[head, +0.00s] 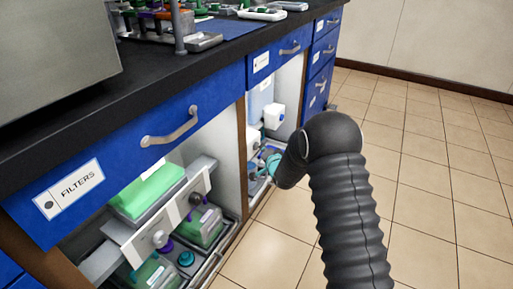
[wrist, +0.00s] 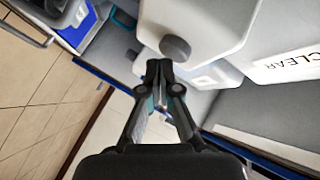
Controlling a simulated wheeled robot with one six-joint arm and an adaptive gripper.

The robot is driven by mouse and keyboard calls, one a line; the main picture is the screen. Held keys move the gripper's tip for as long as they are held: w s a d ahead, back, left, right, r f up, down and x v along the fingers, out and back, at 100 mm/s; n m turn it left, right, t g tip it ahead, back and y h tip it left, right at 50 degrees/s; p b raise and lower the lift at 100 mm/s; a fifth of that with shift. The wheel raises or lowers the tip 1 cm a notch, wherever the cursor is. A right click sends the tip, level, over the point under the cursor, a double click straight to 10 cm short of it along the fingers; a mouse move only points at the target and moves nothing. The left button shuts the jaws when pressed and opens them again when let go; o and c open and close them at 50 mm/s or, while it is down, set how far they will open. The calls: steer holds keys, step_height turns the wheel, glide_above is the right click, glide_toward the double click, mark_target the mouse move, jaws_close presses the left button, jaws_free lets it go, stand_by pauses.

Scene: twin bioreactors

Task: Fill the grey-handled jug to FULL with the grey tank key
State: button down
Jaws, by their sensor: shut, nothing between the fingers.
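In the wrist view my gripper (wrist: 162,68) is shut and empty, its fingertips just below a round dark grey knob (wrist: 175,48) on a white block (wrist: 198,25). I cannot tell whether they touch. The knob looks like the grey tank key. A pale tank face (wrist: 285,60) beside it bears a label reading CLEAR. In the head view my arm reaches to the farther open cabinet, where a pale tank (head: 260,100) with a white block (head: 274,116) stands. My fingers are mostly hidden there by my arm. I cannot make out the grey-handled jug for certain.
The nearer cabinet, under the FILTERS drawer (head: 75,190), holds a tank of green liquid (head: 145,192), knobs and capped containers (head: 203,226). The black counter (head: 160,70) overhangs both cabinets. The tiled floor (head: 430,180) to the right is clear.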

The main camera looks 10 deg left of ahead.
steer(key=shift+s+d, duration=0.15)
steer(key=shift+d, duration=0.25)
steer(key=shift+s+d+b, duration=0.15)
steer(key=shift+s+d, duration=0.15)
steer(key=shift+d, duration=0.5)
steer(key=shift+s+d+b, duration=0.2)
steer(key=shift+s+d, duration=0.05)
steer(key=shift+d, duration=0.5)
steer(key=shift+s+d+b, duration=0.15)
steer(key=shift+s+d, duration=0.15)
steer(key=shift+d, duration=0.5)
